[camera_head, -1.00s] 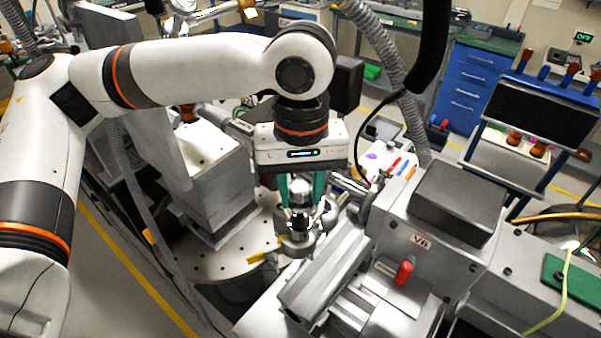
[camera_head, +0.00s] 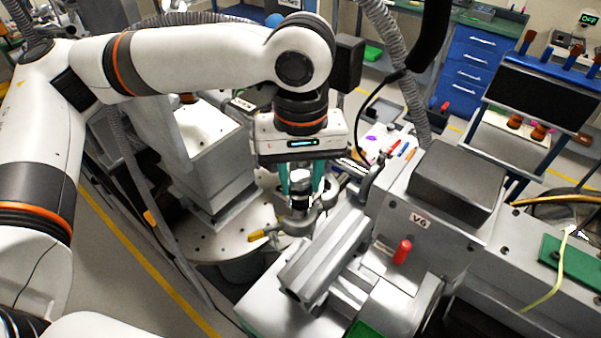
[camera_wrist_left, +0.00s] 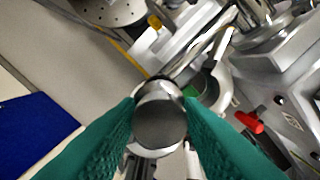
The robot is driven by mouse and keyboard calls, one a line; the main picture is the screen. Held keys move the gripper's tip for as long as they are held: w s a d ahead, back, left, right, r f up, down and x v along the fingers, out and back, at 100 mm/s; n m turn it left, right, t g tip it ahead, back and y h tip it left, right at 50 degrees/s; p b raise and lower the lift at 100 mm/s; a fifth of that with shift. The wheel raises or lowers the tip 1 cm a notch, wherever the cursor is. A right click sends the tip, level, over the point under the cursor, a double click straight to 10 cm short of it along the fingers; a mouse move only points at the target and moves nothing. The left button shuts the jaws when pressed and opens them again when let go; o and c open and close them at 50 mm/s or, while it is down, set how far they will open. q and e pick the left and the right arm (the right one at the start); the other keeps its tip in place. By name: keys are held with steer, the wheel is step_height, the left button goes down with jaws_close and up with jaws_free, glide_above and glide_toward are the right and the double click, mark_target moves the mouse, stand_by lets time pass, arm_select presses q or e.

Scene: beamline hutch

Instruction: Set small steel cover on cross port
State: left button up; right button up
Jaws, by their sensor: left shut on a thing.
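My left gripper (camera_head: 301,180) has teal fingers and points down over the steel vacuum fittings in the middle of the head view. It is shut on the small steel cover (camera_wrist_left: 160,118), a shiny round piece with a dark, smooth face in the left wrist view. The cover also shows between the fingers in the head view (camera_head: 301,175). The steel cross fitting (camera_head: 299,224) lies just below the fingers. Its port is mostly hidden behind the cover and fingers, so I cannot tell whether they touch. My right gripper is out of view.
A clamp with a yellow handle (camera_head: 258,236) sits left of the cross on a round perforated plate (camera_head: 222,246). To the right stand the grey V6 housing (camera_head: 440,225) and a red knob (camera_head: 402,252). A ribbed hose (camera_head: 408,100) hangs behind them.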

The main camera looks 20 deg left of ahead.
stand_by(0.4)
arm_select(q)
steer(key=shift+f, duration=0.55)
stand_by(0.4)
steer(key=o, duration=1.1)
steer(key=shift+o, duration=0.2)
